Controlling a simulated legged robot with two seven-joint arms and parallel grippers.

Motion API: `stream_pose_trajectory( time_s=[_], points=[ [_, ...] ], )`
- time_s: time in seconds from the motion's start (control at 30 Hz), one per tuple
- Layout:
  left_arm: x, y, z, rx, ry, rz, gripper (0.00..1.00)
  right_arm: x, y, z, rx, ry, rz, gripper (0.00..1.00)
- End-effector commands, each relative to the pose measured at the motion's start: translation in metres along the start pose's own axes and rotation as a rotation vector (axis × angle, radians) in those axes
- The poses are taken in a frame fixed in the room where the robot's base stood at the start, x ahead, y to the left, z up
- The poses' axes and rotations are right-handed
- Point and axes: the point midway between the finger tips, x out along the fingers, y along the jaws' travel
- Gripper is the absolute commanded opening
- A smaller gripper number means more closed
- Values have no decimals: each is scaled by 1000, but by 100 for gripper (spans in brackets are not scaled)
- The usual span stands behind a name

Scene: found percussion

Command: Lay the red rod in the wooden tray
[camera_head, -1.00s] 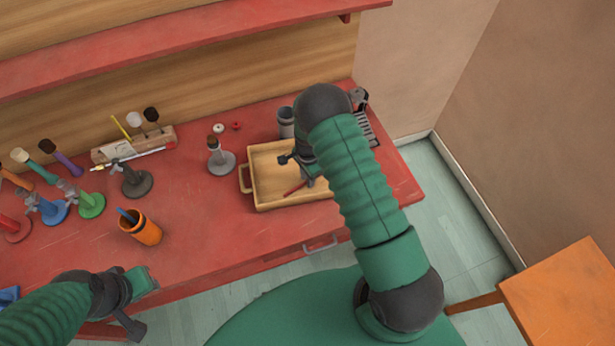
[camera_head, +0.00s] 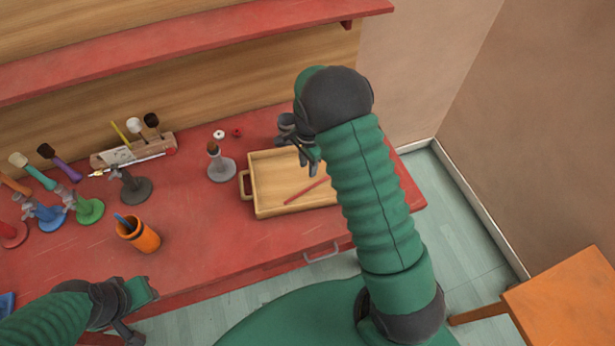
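The red rod (camera_head: 306,190) lies slanted on the floor of the wooden tray (camera_head: 259,193), with its right end close to or behind my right arm. The tray is pale wood with low walls and a handle on its left side, and my arm hides its right part. My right gripper (camera_head: 309,165) is above the back of the tray, apart from the rod, with its fingers parted and nothing seen between them. My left gripper (camera_head: 138,312) is at the lower left, in front of the table edge, far from the tray; its fingers are not clear.
A grey stand (camera_head: 222,168) is just left of the tray. An orange cup (camera_head: 139,236) stands nearer the front. Several coloured stands and mallets fill the left of the red table (camera_head: 205,235). A red shelf (camera_head: 190,45) overhangs the back. The table between cup and tray is clear.

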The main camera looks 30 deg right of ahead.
Motion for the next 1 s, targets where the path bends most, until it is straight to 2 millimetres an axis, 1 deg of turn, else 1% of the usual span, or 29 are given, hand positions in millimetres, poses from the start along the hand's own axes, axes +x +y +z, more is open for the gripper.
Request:
stream_pose_trajectory(
  time_s=[0.07,0.13,0.17,0.2,0.27,0.3,0.4,0.47,0.53,0.6,1.0],
  points=[
    [0,0,0,0,0,0,31,-18,7,14,-111,-2,-20,30],
    [0,0,0,0,0,0,31,-43,23,35,-317,4,-53,30],
    [0,0,0,0,0,0,31,-54,34,46,-431,11,-68,30],
    [0,0,0,0,0,0,31,-68,49,62,-595,25,-91,30],
    [0,0,0,0,0,0,31,-86,73,83,-845,56,-124,30],
    [0,0,0,0,0,0,31,-95,90,95,-1001,81,-141,30],
    [0,0,0,0,0,0,31,-108,125,115,-1317,143,-167,30],
    [0,0,0,0,0,0,31,-110,137,121,-1435,170,-173,30],
    [0,0,0,0,0,0,31,-111,144,124,-1508,185,-173,30],
    [0,0,0,0,0,0,31,-111,146,125,-1526,188,-172,30],
    [0,0,0,0,0,0,31,-111,146,125,-1518,186,-172,30]
  ],
)
